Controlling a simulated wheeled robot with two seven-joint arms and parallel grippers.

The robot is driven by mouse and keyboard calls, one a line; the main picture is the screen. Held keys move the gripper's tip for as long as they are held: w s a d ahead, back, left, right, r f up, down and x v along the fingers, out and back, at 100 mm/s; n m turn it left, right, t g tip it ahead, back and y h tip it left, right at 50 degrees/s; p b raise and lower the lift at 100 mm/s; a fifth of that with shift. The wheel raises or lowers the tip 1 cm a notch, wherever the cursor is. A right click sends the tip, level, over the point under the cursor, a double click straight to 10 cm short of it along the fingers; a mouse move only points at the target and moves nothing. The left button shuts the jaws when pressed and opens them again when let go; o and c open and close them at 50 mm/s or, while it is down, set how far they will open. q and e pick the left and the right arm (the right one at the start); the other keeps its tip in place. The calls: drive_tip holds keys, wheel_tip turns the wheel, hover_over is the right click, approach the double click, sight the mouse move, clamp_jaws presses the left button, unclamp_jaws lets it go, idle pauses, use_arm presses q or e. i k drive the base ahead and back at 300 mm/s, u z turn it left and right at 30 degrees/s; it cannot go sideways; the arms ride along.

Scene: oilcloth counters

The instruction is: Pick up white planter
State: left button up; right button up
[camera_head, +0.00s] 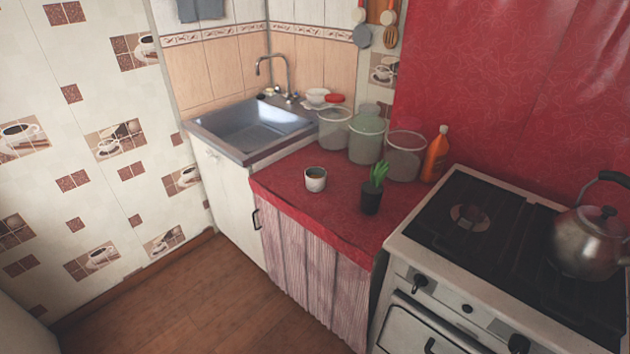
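A small white planter (315,181) stands upright on the red oilcloth counter (328,215), near its left front edge. Its top looks dark inside, with a thin tan rim. A black pot with a green plant (371,196) stands to its right, apart from it. Neither of my grippers shows in the head view.
Several clear jars (366,137) and an orange bottle (436,154) line the back of the counter. A metal sink (252,128) lies to the left. A stove (472,262) with a steel kettle (588,243) stands to the right. The wooden floor (200,300) in front is clear.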

sight(316, 177)
drive_tip(key=u, duration=0.5)
drive_tip(key=i, duration=1.25)
drive_tip(key=z, duration=0.65)
